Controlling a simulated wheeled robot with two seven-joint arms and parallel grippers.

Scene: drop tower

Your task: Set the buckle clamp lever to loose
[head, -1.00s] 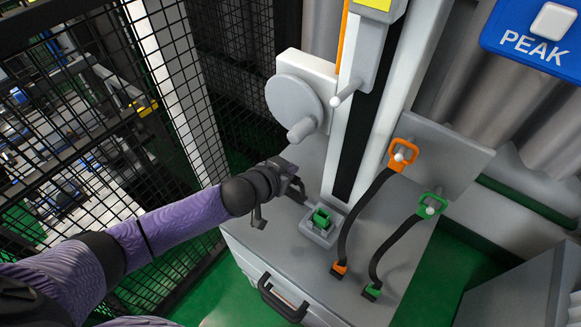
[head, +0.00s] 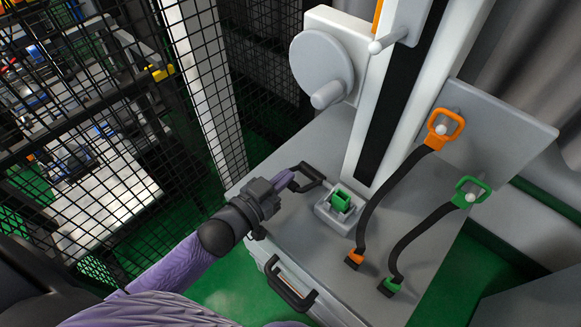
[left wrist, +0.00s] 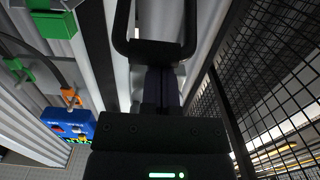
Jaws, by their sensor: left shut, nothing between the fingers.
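A black U-shaped lever (head: 316,172) sticks out over the grey bench top, left of a small grey block (head: 328,216) with a green buckle (head: 341,201). I take this black loop for the clamp lever. My left gripper (head: 291,179) is shut and empty, its purple fingers pointing at the loop. In the left wrist view the black loop (left wrist: 155,50) crosses right at the tips of the shut fingers (left wrist: 160,88). I cannot tell whether they touch. The green block (left wrist: 45,22) shows at top left there. My right gripper is not in view.
An orange strap (head: 378,200) and a green strap (head: 420,232) run over the bench top to the right. A grey wheel with a knob (head: 321,62) and a tall column (head: 390,110) stand behind. A mesh fence (head: 90,130) is on the left.

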